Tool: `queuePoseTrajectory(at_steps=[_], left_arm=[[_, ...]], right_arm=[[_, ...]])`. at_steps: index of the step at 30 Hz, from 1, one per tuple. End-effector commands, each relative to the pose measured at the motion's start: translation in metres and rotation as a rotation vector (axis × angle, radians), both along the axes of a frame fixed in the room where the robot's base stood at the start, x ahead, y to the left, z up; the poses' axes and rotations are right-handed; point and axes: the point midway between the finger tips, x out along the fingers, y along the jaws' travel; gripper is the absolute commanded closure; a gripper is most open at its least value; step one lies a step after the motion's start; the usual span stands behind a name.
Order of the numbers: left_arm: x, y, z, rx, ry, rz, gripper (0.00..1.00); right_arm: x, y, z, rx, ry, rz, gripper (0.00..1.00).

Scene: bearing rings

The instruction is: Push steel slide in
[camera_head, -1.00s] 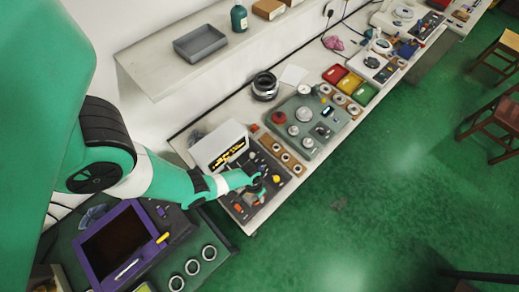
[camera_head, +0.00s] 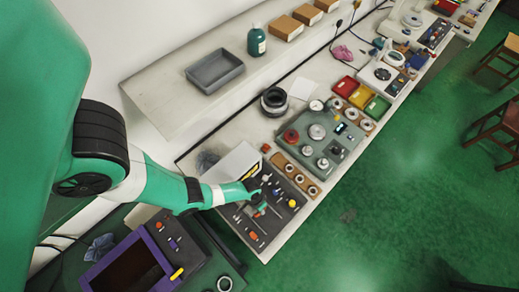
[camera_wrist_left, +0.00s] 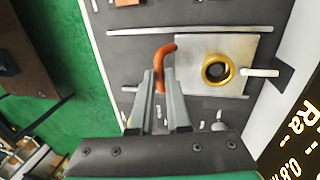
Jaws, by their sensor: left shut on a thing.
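The steel slide (camera_wrist_left: 205,50) is a flat pale metal plate on a dark panel in the left wrist view. A brass ring (camera_wrist_left: 217,68) sits on it, and a white pin lies at the ring's right. A bent orange handle (camera_wrist_left: 167,50) stands at the plate's left edge. My left gripper (camera_wrist_left: 160,85) has its fingers close together around the handle's lower end. In the head view my left gripper (camera_head: 258,208) is low over the dark panel (camera_head: 245,232), and the slide is too small to make out. My right gripper is not in view.
A box with a lit display (camera_wrist_left: 295,130) stands close beside the panel. In the head view, wooden strips with rings (camera_head: 297,172) and a grey-green fixture (camera_head: 335,150) lie beyond it. A purple-framed screen (camera_head: 130,265) is at lower left.

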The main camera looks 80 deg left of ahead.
Motion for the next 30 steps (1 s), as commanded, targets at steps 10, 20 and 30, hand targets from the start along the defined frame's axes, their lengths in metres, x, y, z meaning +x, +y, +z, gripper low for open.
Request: queuePoseTrajectory(at_steps=[10, 20, 30], left_arm=[[-0.003, 0.002, -0.001, 0.007, 0.005, -0.003, 0.78], [-0.002, 0.001, -0.001, 0.004, 0.004, -0.003, 0.55], [-0.002, 0.002, 0.029, 0.004, 0.003, -0.007, 0.55]], right_arm=[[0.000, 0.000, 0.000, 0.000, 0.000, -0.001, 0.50], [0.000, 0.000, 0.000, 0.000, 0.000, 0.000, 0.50], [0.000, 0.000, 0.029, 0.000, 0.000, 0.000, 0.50]])
